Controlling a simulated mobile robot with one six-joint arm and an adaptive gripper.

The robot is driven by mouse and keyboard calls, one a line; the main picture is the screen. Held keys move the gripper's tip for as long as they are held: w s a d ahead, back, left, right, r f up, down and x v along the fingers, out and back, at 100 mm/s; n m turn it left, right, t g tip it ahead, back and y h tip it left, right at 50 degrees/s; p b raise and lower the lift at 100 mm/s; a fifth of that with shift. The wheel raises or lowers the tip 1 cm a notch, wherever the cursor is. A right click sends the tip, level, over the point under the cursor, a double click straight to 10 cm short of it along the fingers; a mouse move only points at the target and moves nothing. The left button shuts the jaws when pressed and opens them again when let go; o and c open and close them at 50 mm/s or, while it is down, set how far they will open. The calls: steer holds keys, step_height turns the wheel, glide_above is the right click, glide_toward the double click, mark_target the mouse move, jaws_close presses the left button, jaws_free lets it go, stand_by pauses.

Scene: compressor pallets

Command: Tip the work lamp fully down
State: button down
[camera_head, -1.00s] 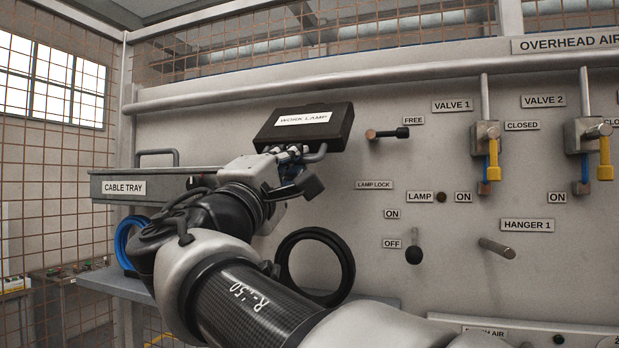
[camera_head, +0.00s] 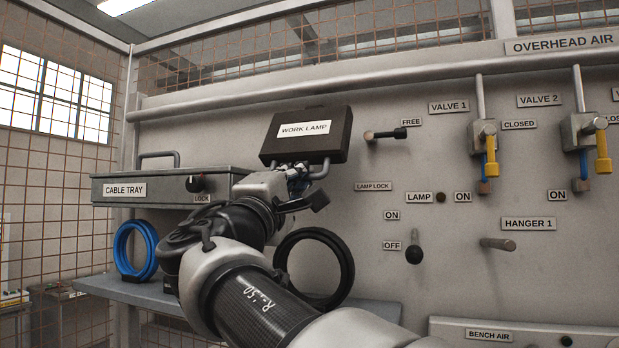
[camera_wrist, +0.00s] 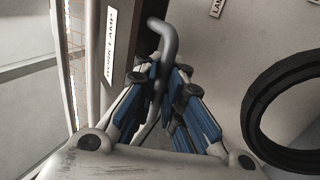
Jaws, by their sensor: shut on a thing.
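The work lamp (camera_head: 332,143) is a dark box with a white WORK LAMP label, hinged on the wall panel. Its front face tilts and looks mostly toward the head camera. A grey bar handle (camera_head: 320,171) hangs below its lower edge. My gripper (camera_head: 297,174) is shut on this handle at its left part. In the wrist view, the blue-padded fingers of my gripper (camera_wrist: 168,92) close around the bent handle (camera_wrist: 168,45). The dark side of the lamp (camera_wrist: 122,60) stands just left of the fingers. The lamp's hinge is hidden.
The lamp lock lever (camera_head: 386,134) points right, beside the FREE label. The cable tray (camera_head: 150,189) juts out on the left. A black hose ring (camera_head: 347,262) is close below my gripper; a blue ring (camera_head: 120,250) is further left. Hanger 1 (camera_head: 497,243) sticks out at right.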

steer(key=shift+w+f, duration=0.1)
steer(key=shift+f, duration=0.1)
steer(key=c, duration=2)
jaws_free()
steer(key=shift+r, duration=0.1)
steer(key=shift+s, duration=0.2)
steer(key=v, duration=1.2)
steer(key=shift+w, duration=0.1)
